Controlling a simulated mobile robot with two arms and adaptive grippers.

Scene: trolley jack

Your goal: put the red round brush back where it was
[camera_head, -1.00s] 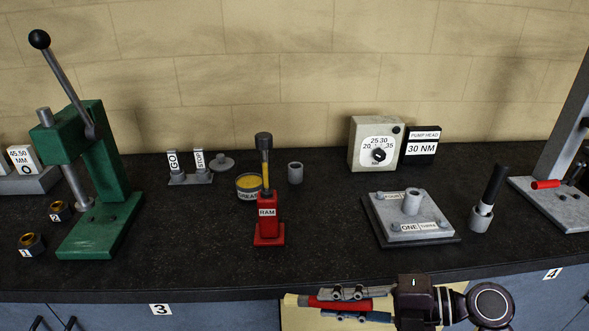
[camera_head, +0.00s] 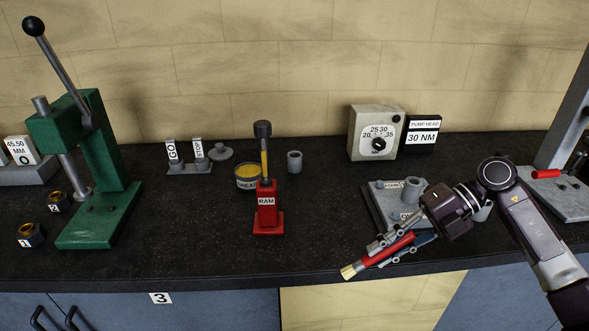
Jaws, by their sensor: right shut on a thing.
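The red round brush (camera_head: 397,243) is in my right gripper (camera_head: 384,250), which is shut on its red handle. The brush lies at a slant, with its pale bristle end down and to the left. It appears above the bench's front edge, in front of the plate fixture. No clearly marked place for the brush shows. My left gripper is not in view.
The plate fixture (camera_head: 380,208) is partly hidden by my right gripper. A grey cup (camera_head: 481,212) shows partly behind my arm. The red RAM unit (camera_head: 267,212), grease tin (camera_head: 246,182) and green press (camera_head: 104,170) stand to the left. Bench between RAM and plate is clear.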

